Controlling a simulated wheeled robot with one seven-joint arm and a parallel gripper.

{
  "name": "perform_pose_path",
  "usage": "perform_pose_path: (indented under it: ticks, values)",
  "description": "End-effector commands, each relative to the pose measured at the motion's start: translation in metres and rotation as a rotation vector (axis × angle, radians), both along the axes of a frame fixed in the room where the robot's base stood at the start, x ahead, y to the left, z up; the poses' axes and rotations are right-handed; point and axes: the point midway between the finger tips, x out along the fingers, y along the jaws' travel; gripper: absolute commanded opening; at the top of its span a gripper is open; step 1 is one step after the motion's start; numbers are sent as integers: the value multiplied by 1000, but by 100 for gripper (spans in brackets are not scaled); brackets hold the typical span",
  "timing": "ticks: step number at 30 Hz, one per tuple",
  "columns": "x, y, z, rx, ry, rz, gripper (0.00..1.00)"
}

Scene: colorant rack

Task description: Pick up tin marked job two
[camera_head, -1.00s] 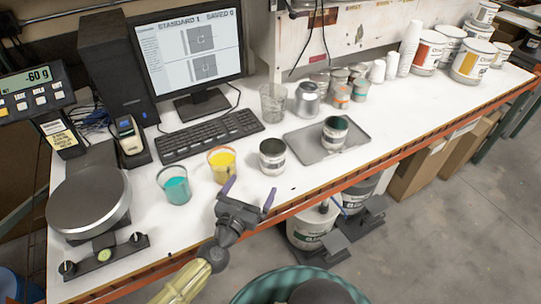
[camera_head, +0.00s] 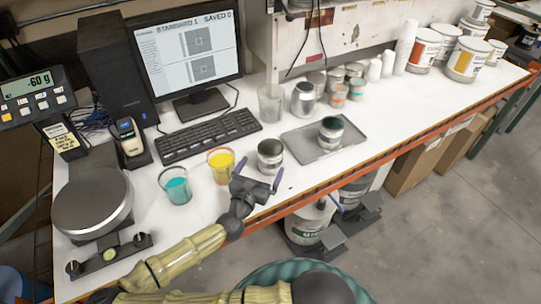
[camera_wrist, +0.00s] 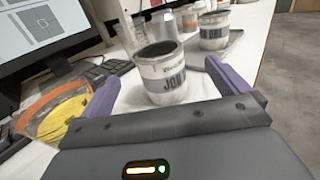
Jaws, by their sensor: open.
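A grey-white tin (camera_head: 270,157) with a dark top stands on the bench between the yellow cup and the tray. In the wrist view this tin (camera_wrist: 164,80) stands upright, with dark lettering starting "JO"; its number is not readable. A second similar tin (camera_head: 331,134) stands on the metal tray; its label in the wrist view (camera_wrist: 213,32) is also not fully readable. My gripper (camera_head: 258,173) is open and empty at the near side of the first tin. Its purple fingers (camera_wrist: 160,76) appear to either side of that tin in the wrist view.
A cup of yellow liquid (camera_head: 221,165) and a cup of teal liquid (camera_head: 176,186) stand left of the tin. The keyboard (camera_head: 210,135) lies behind them. The tray (camera_head: 300,144), a clear empty cup (camera_head: 271,103) and a silver can (camera_head: 304,99) are beyond.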

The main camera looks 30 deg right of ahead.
Motion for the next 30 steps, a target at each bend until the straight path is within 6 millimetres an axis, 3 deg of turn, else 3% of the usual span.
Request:
perform_pose_path:
  ticks: [9,22,30]
  values:
    - [25,-30,2,1,-1,-1,100]
    - [29,-33,1,0,-1,0,100]
    - [52,-55,4,2,-1,-3,100]
